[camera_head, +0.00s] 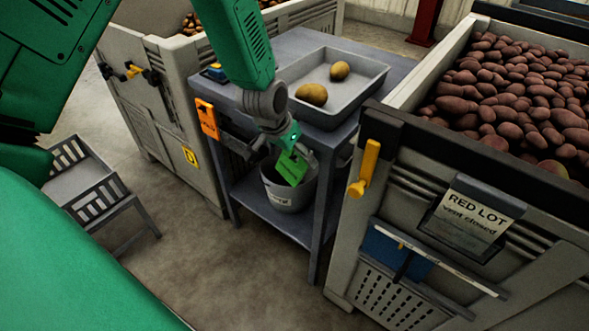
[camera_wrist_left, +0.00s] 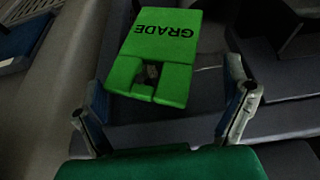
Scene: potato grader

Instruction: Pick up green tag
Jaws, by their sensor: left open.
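The green tag (camera_head: 291,168) is at the front edge of the grey table, above a bucket on the lower shelf. In the left wrist view the green tag (camera_wrist_left: 158,42) shows the word GRADE and a slot at its near end. My left gripper (camera_head: 288,140) is at the table's front edge, right by the tag. In the left wrist view my left gripper (camera_wrist_left: 168,102) is open, its fingers apart on either side of the tag's slotted end. No grip on the tag shows. What holds the tag up is hidden. My right gripper is not in view.
A grey tray (camera_head: 365,75) with two potatoes stands on the table (camera_head: 310,38). An orange tag (camera_head: 207,119) hangs at the table's left. The bucket (camera_head: 289,193) is below. A red-potato crate (camera_head: 400,155) stands right, another crate (camera_head: 150,70) left.

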